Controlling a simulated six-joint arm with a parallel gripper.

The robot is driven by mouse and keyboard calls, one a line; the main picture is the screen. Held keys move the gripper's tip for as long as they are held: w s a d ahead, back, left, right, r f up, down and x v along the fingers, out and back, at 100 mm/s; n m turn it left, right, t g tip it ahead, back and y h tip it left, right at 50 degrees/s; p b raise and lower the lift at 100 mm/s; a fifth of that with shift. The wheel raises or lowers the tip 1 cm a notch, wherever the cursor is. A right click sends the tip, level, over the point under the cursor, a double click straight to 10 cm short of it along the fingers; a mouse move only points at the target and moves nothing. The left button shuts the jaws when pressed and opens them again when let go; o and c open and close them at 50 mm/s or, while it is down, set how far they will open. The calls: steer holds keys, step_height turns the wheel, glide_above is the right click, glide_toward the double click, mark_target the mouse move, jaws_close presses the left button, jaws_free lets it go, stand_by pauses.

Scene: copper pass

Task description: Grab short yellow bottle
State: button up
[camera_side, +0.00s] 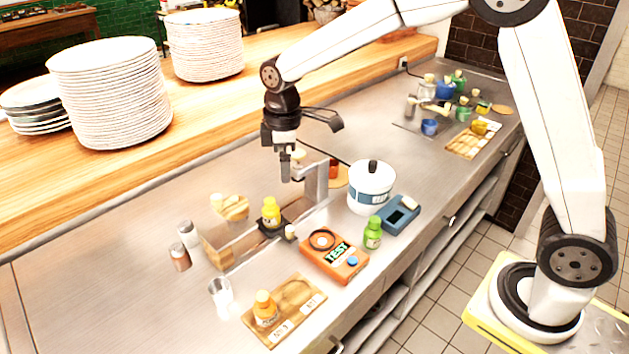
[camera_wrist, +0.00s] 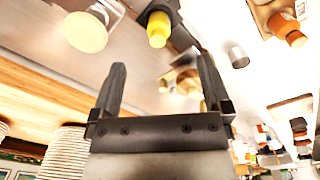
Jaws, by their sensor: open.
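A short yellow bottle (camera_side: 271,212) stands upright on a small black pad beside the metal and wood rack. In the wrist view the yellow bottle (camera_wrist: 158,29) shows beyond my fingertips, near the top middle. My gripper (camera_side: 286,178) hangs above the counter, higher than the bottle and apart from it, toward the back. In the wrist view my gripper (camera_wrist: 160,72) has its two dark fingers spread, with nothing held between them. An orange-yellow bottle (camera_side: 265,309) stands on a wooden board at the front; it also shows in the wrist view (camera_wrist: 284,27).
An orange tester (camera_side: 335,256), a green bottle (camera_side: 373,233), a white pot (camera_side: 371,187) and a blue scale (camera_side: 395,215) stand to the right. A clear glass (camera_side: 221,295) and shakers (camera_side: 188,234) stand left. Plate stacks (camera_side: 110,92) are on the wooden ledge.

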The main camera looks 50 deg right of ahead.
mark_target(269, 200)
steer(key=w+a+n, duration=0.1)
steer(key=w+a+f+n, duration=0.1)
steer(key=shift+w, duration=0.4)
steer(key=shift+w+a+f+g, duration=0.15)
steer(key=shift+f+g, duration=0.1)
steer(key=shift+g, duration=0.05)
step_height(269, 200, down, 5)
steer(key=shift+f, duration=0.1)
steer(key=shift+f, duration=0.1)
steer(key=shift+f, duration=1.2)
steer(key=shift+f, duration=0.1)
steer(key=shift+f, duration=2.5)
steer(key=shift+c, duration=0.2)
